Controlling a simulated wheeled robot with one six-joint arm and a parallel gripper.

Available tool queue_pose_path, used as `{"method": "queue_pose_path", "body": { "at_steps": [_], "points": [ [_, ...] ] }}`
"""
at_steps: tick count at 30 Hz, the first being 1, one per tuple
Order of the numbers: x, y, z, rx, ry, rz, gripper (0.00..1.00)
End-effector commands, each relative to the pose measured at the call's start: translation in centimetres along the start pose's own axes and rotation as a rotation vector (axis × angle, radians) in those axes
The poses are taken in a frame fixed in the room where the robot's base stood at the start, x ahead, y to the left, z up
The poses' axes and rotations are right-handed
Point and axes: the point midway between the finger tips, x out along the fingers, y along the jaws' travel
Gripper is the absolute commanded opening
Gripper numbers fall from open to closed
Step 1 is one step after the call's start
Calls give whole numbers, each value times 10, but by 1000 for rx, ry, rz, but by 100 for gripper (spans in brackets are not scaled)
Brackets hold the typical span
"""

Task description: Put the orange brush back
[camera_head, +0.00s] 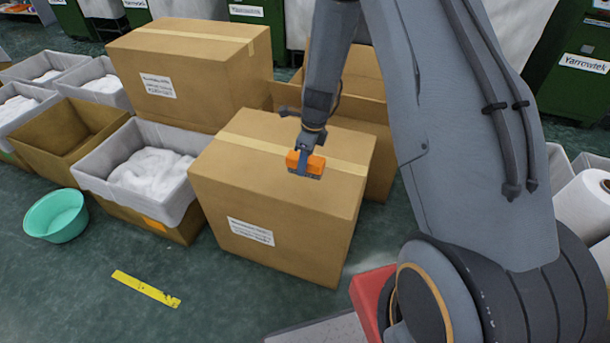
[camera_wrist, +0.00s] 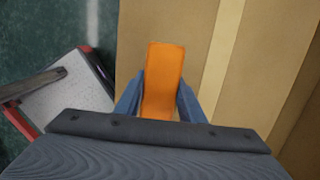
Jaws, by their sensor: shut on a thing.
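The orange brush (camera_head: 297,160) is in my gripper, over the top of the closed cardboard box (camera_head: 225,190) in the middle. My gripper (camera_head: 303,172) is shut on the brush. In the wrist view the brush (camera_wrist: 163,75) shows as an orange block between the two blue fingers of my gripper (camera_wrist: 160,100), with the box top (camera_wrist: 200,30) below it. I cannot tell whether the brush touches the box top.
Another closed box (camera_head: 190,65) stands behind. Grey bins (camera_head: 92,185) with white fluff and a teal basin (camera_head: 56,215) are at left. A yellow floor strip (camera_head: 146,289) lies in front on open green floor. White rolls (camera_head: 585,207) stand at right.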

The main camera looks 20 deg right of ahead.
Motion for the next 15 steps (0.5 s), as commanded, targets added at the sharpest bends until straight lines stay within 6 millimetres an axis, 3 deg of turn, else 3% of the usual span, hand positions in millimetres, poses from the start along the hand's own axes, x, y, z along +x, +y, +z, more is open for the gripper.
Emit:
{"method": "queue_pose_path", "body": {
  "at_steps": [15],
  "points": [
    [51,0,-8,0,0,-1,18]
  ]
}}
